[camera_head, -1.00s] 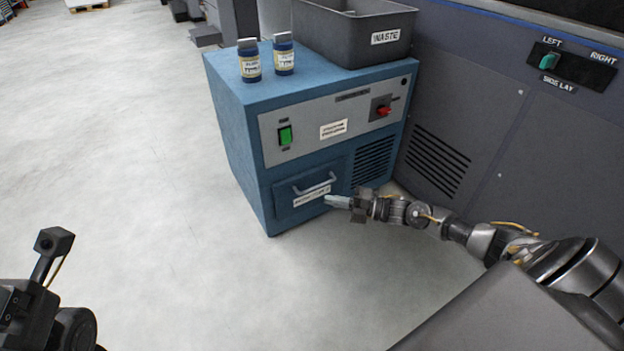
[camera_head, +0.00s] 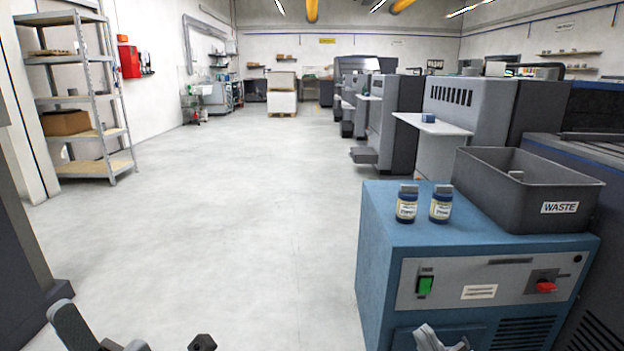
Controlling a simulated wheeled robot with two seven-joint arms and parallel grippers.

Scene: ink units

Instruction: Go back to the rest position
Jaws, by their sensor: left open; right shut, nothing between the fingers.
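My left gripper (camera_head: 106,338) is at the bottom left edge, over pale floor. It is open, and only its upper parts show. My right gripper (camera_head: 438,340) is at the bottom edge, in front of the blue cabinet (camera_head: 378,262) in the picture. It is shut and empty, and most of it is cut off by the frame. I cannot tell whether it touches the cabinet. The rest of both arms is out of view.
Two blue jars, a left one (camera_head: 407,207) and a right one (camera_head: 440,207), stand upright on the cabinet. A grey waste bin (camera_head: 480,185) sits beside them. Open floor (camera_head: 240,220) stretches left and ahead. Shelving (camera_head: 110,168) stands at the far left.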

